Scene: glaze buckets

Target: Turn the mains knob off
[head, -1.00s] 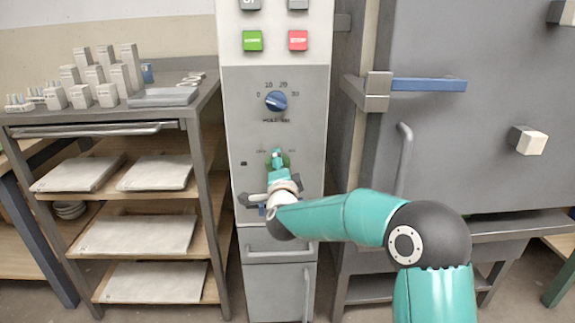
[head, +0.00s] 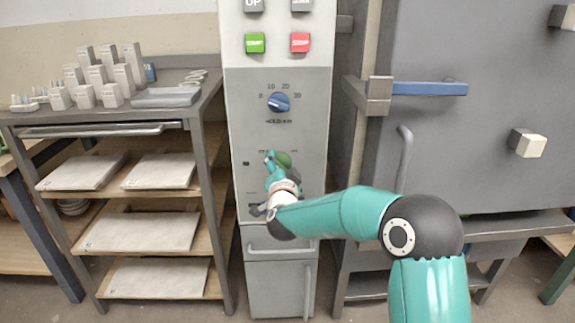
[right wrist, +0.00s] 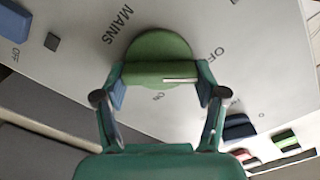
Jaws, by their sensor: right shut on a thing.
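The mains knob (right wrist: 158,47) is a round green knob with a raised grip bar, next to the printed word MAINS in the right wrist view. A white line on the bar points right in that view, below the OFF lettering at the knob's upper right. In the head view the knob (head: 284,160) shows partly behind my right gripper (head: 273,165). In the right wrist view my right gripper (right wrist: 160,76) is shut on the knob, a finger at each end of the bar. My left gripper is not in view.
A blue timer knob (head: 279,103) sits above on the panel, with green (head: 255,43) and red (head: 300,43) buttons higher up. A shelf rack (head: 215,190) stands left. A large grey kiln-like cabinet (head: 480,150) with a blue-barred latch stands right.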

